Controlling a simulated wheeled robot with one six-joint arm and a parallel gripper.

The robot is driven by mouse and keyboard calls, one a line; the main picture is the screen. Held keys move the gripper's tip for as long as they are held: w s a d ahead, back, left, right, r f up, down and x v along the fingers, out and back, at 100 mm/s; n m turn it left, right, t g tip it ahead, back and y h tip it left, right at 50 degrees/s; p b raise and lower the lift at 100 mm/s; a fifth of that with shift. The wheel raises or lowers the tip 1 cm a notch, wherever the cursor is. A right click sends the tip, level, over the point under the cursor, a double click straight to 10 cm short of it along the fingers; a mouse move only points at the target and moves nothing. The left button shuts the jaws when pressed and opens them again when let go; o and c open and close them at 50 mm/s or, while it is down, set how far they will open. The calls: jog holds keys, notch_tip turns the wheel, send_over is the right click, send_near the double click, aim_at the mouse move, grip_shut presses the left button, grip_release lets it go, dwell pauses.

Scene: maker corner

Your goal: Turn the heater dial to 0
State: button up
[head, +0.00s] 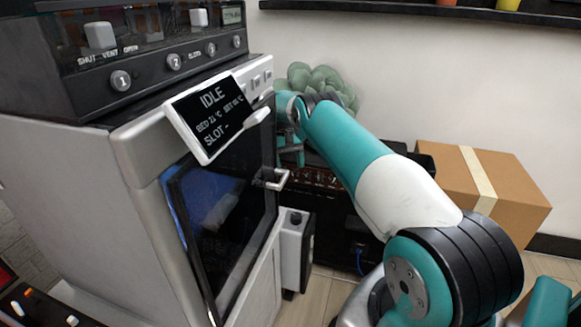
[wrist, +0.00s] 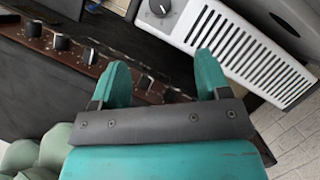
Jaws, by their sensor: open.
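The heater is a narrow white box; in the head view the heater (head: 291,252) stands on the floor beside the machine, its dark dial (head: 295,217) on top. In the wrist view the slotted white heater (wrist: 235,50) lies at the upper right, with the dark dial (wrist: 160,8) at the top edge, partly cut off. The dial's setting is too small to read. My gripper (head: 290,156) hangs above and behind the heater in the head view. In the wrist view my gripper (wrist: 163,75) is open and empty, its teal fingers apart from the dial.
A large printer (head: 130,190) with an "IDLE" screen (head: 212,112) and a door handle (head: 276,179) stands at the left. A dark panel with several knobs (wrist: 62,42) is close to my gripper. A cardboard box (head: 515,190) and a green plant (head: 318,82) are behind.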

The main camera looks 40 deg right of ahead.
jog(key=shift+r, duration=0.1)
jog(key=t+h+p, duration=0.2)
jog(key=t+p, duration=0.1)
jog(key=t, duration=0.1)
send_near(296, 215)
notch_tip(296, 215, down, 10)
jog(key=b, duration=0.3)
jog(key=shift+s+d+r+b, duration=0.1)
jog(key=shift+s+b, duration=0.05)
jog(key=shift+b, duration=0.25)
jog(key=c, duration=0.9)
